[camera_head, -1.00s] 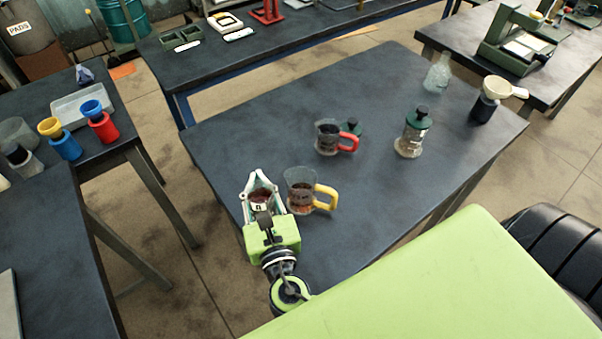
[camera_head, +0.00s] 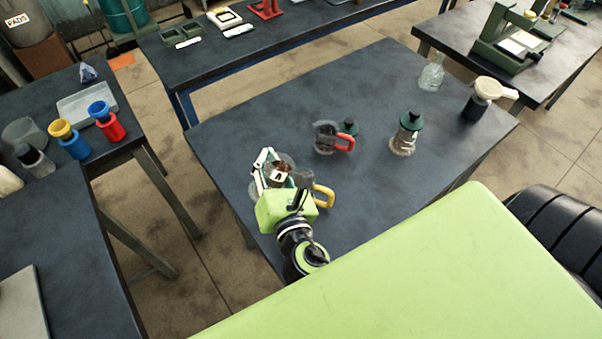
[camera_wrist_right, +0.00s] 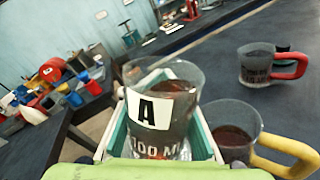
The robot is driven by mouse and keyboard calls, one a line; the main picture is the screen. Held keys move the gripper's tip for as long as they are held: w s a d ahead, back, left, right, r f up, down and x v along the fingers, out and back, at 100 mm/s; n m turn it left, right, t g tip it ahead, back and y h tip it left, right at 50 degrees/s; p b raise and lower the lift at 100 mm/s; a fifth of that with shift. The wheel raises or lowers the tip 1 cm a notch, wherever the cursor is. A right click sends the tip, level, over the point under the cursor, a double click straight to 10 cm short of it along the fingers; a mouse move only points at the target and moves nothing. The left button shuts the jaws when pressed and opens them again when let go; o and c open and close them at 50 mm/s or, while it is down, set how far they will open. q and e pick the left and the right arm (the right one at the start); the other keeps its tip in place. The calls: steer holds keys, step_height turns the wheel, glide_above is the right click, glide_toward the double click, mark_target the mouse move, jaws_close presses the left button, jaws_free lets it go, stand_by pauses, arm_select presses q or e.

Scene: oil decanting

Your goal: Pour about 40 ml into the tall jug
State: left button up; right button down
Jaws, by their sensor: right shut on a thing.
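My right gripper (camera_head: 276,172) is shut on a clear beaker (camera_wrist_right: 165,105). The beaker carries a white label "A" and "100 ML" print, and has dark brown liquid in it. It appears tilted in the right wrist view. A glass jug with a yellow handle (camera_wrist_right: 235,128) stands just right of the gripper there, with dark liquid inside. In the head view my gripper hides most of this jug, and its yellow handle (camera_head: 325,195) shows. A glass jug with a red handle (camera_head: 327,140) stands farther back. I cannot tell which jug is the tall one. My left gripper is not in view.
A green-lidded jar (camera_head: 405,140), a clear flask (camera_head: 432,75) and a dark cup with a cream funnel (camera_head: 477,105) stand farther right. A small dark green item (camera_head: 348,127) sits behind the red-handled jug.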

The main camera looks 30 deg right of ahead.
steer(key=shift+d+r+m+p, duration=0.35)
steer(key=shift+d+r+m, duration=0.2)
steer(key=shift+m, duration=0.25)
steer(key=shift+d+f+m+y+b, duration=0.1)
steer(key=shift+f+m+y+b, duration=0.2)
steer(key=shift+f+m+b, duration=0.25)
steer(key=shift+m+g, duration=0.25)
steer(key=shift+g, duration=0.05)
steer(key=shift+r+m, duration=0.35)
steer(key=shift+m, duration=0.45)
steer(key=shift+w+a+f+y, duration=0.1)
steer(key=shift+a+y, duration=0.3)
steer(key=shift+a, duration=0.15)
steer(key=shift+a+f+m+b, duration=0.1)
steer(key=shift+f+m+b, duration=0.15)
steer(key=shift+m+b, duration=0.35)
steer(key=shift+a+m, duration=0.2)
steer(key=shift+m, duration=0.1)
stand_by(0.3)
